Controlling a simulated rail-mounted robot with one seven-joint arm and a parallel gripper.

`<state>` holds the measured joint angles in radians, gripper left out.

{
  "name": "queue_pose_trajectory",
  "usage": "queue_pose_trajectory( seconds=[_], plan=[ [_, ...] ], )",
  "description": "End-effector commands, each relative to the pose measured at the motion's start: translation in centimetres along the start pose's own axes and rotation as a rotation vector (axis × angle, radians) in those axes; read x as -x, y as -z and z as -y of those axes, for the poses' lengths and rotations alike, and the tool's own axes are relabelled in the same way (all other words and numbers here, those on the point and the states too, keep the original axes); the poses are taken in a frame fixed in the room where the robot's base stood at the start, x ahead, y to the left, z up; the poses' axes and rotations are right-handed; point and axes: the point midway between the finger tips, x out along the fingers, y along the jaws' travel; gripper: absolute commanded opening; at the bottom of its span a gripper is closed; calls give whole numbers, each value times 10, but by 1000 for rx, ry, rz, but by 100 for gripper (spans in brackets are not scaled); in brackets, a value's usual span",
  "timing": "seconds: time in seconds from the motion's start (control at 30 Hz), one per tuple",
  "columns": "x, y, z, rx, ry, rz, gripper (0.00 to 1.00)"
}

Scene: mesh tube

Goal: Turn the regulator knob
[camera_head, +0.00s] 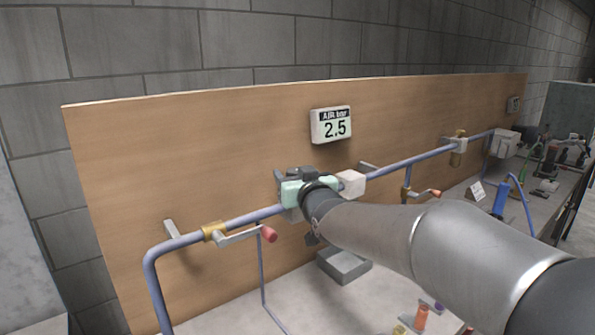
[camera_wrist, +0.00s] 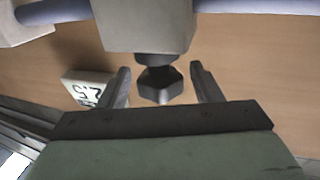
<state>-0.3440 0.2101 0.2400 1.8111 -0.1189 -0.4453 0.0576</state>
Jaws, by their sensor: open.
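In the wrist view the regulator knob (camera_wrist: 160,85) is a dark, faceted knob on the end of a pale grey regulator body (camera_wrist: 147,25). My gripper (camera_wrist: 160,80) is open, with one finger on each side of the knob and a visible gap on both sides. In the head view my gripper (camera_head: 303,176) is at the blue pipe on the wooden board, and the arm hides the knob there. The white air display (camera_head: 331,125) on the board reads 2.5 under "AIR bar". It also shows, tilted, in the wrist view (camera_wrist: 88,88).
A blue pipe (camera_head: 405,160) runs across the wooden board (camera_head: 200,120). A valve with a red-tipped lever (camera_head: 240,236) sits left of my gripper, another red-tipped lever (camera_head: 425,193) to the right. A grey block (camera_head: 344,265) lies on the bench below.

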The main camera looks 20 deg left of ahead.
Motion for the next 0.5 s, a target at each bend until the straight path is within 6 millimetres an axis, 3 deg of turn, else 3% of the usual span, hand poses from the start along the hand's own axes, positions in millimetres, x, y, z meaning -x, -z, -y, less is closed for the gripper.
queue_pose_trajectory(
  seconds=[0.33, 0.37, 0.5],
  plan=[
    [-5, 0, 0, 0, 0, 0, 59],
    [-5, 0, 0, 0, 0, 0, 53],
    [-5, 0, 0, 0, 0, 0, 14]
  ],
)
